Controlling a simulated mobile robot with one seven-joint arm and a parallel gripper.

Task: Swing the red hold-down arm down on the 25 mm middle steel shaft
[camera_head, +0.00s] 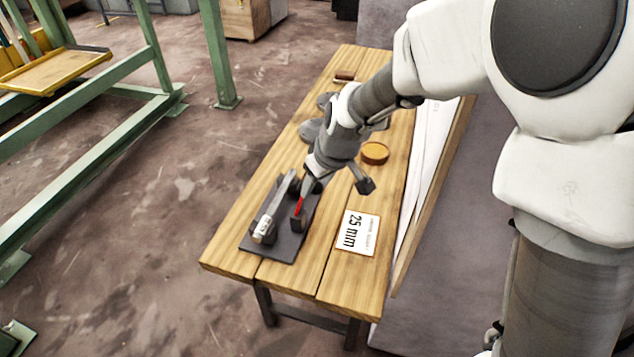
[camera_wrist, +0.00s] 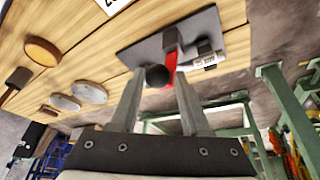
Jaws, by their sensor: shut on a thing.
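A dark base plate (camera_head: 286,246) lies on the wooden table, and a steel shaft (camera_head: 273,205) with a pale label rests along it on dark supports. The shaft also shows in the wrist view (camera_wrist: 207,60). The red hold-down arm (camera_head: 299,206) rises from a dark post (camera_head: 298,223) to the right of the shaft; it appears raised, off the shaft. In the wrist view the red arm (camera_wrist: 171,68) ends in a black round knob (camera_wrist: 157,76). My gripper (camera_wrist: 158,80) is shut on the arm at this knob. The exact finger contact is partly hidden.
A white "25 mm" card (camera_head: 357,233) lies right of the plate. An orange disc (camera_head: 375,153), grey discs (camera_head: 310,131) and a brown block (camera_head: 344,76) stand farther back. A green metal frame (camera_head: 150,60) stands left, across open floor.

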